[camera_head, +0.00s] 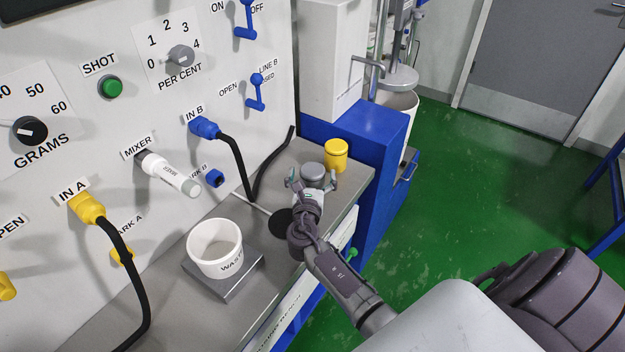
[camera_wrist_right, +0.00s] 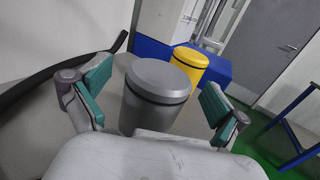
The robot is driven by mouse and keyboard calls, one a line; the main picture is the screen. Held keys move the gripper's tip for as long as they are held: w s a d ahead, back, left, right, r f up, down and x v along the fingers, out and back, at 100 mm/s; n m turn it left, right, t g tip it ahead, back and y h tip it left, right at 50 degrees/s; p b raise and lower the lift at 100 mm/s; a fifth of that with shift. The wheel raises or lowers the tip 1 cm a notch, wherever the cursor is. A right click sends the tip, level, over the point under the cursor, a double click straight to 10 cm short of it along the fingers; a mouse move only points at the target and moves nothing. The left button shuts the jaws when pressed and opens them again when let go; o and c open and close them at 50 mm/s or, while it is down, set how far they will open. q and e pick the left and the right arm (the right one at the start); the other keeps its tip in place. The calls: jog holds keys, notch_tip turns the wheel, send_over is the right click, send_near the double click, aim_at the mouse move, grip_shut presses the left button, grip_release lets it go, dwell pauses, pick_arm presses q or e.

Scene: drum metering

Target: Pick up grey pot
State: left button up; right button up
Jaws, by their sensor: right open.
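The grey pot (camera_head: 312,170) stands on the steel bench near its far end, partly hidden by my right gripper in the head view. In the right wrist view the grey pot (camera_wrist_right: 157,95) is a cylinder with a lid and a dark band, upright. My right gripper (camera_head: 311,186) is open, with its green-padded fingers (camera_wrist_right: 152,88) on either side of the pot. Gaps show between the pot and both fingers. My left gripper is in neither view.
A yellow pot (camera_head: 336,155) stands just beyond the grey one and also shows in the wrist view (camera_wrist_right: 189,66). A black hose (camera_head: 272,165) lies by the panel. A white waste cup (camera_head: 214,247) sits on a grey plate (camera_head: 238,281). The panel wall rises at left.

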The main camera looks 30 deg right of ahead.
jog(key=c, duration=1.4)
jog(key=shift+r, duration=0.1)
